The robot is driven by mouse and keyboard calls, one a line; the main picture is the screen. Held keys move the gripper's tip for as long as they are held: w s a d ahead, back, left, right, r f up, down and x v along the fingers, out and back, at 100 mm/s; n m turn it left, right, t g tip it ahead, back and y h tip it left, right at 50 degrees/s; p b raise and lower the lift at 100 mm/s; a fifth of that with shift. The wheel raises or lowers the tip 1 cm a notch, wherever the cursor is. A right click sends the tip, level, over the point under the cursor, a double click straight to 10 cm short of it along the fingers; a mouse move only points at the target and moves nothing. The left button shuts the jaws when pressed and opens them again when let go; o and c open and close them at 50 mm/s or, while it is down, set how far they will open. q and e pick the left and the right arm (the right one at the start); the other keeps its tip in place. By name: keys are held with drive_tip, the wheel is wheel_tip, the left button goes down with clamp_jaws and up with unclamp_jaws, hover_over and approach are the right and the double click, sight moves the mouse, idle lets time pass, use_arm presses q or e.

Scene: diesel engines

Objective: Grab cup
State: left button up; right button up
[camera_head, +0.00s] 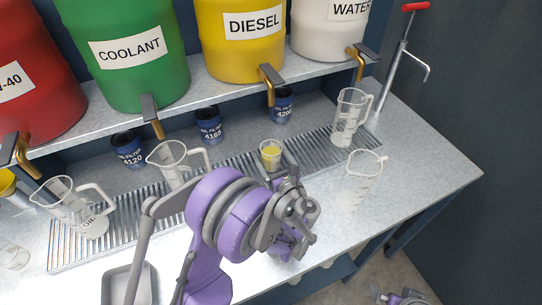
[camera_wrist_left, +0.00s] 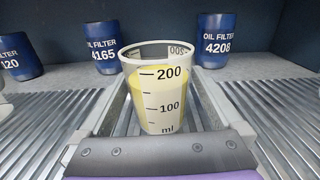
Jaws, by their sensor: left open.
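The small clear cup (camera_head: 271,153) holds yellow liquid and stands upright on the ribbed drain grate, in the middle of the head view. In the left wrist view the cup (camera_wrist_left: 158,95) is centred, with marks for 100 and 200 ml. My left gripper (camera_head: 284,172) is open just in front of the cup. In the wrist view its fingers reach forward on the left and right of the cup's lower part; I cannot tell whether they touch it. A grey part of what looks like my right gripper (camera_head: 404,298) shows at the bottom right edge, mostly cut off.
Clear pitchers stand on both sides, including one behind my arm (camera_head: 172,160) and one at the right (camera_head: 350,117). Blue oil filter cans (camera_head: 209,124) line the back under the drum shelf. Brass taps (camera_head: 271,84) overhang the grate (camera_head: 232,163).

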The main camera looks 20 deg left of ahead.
use_arm(q)
drive_tip(key=shift+s, duration=0.1)
drive_tip(key=shift+c, duration=0.7)
clamp_jaws()
drive_tip(key=shift+r, duration=0.1)
